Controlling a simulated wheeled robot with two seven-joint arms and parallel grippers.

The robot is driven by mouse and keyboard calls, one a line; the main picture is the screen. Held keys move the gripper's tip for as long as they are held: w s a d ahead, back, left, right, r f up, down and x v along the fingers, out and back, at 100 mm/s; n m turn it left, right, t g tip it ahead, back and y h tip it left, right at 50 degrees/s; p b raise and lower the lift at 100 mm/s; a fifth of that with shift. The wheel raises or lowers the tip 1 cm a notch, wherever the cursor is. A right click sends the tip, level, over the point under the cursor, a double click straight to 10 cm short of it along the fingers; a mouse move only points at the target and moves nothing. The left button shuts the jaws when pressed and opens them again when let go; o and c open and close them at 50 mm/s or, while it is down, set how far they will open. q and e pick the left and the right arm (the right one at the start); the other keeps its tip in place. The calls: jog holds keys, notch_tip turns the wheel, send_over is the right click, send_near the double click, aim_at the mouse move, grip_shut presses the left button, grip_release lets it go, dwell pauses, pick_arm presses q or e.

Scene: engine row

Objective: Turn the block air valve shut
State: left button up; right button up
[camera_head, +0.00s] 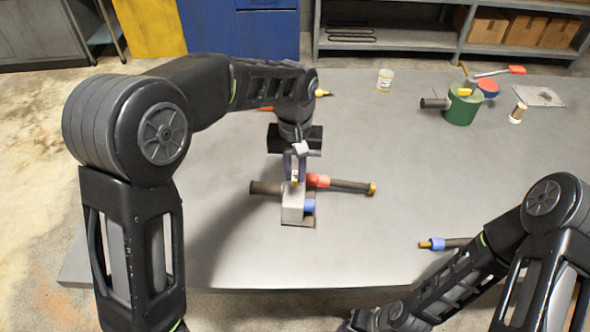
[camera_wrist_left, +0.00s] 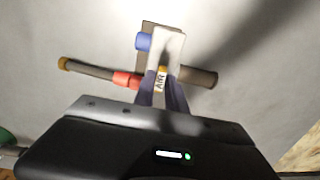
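The block air valve's pale grey block (camera_head: 292,210) stands on a small dark plate on the table; it also shows in the left wrist view (camera_wrist_left: 168,44). A blue fitting (camera_head: 309,205) is on its side. A yellowish piece marked AIR (camera_wrist_left: 160,80) is at the valve. My left gripper (camera_head: 295,172) reaches down over the block. Its two fingers (camera_wrist_left: 162,88) are close together, one on each side of the AIR piece, with little gap visible. They look shut on it, though the contact is partly hidden. My right arm is at the lower right; its fingertips are not visible.
A dark hose with red collar (camera_head: 318,180) runs right from the block, and a dark pipe (camera_head: 265,187) runs left. A blue-ended hose (camera_head: 437,243) lies by my right arm. A green pot (camera_head: 463,105) and jar (camera_head: 385,79) stand farther back. The table's middle right is clear.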

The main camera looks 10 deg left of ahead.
pick_arm(q)
grip_shut()
jog(key=shift+m, duration=0.5)
jog(key=m, duration=0.3)
jog(key=shift+b, duration=0.3)
jog(key=m, duration=0.9)
jog(key=shift+m, duration=2.6)
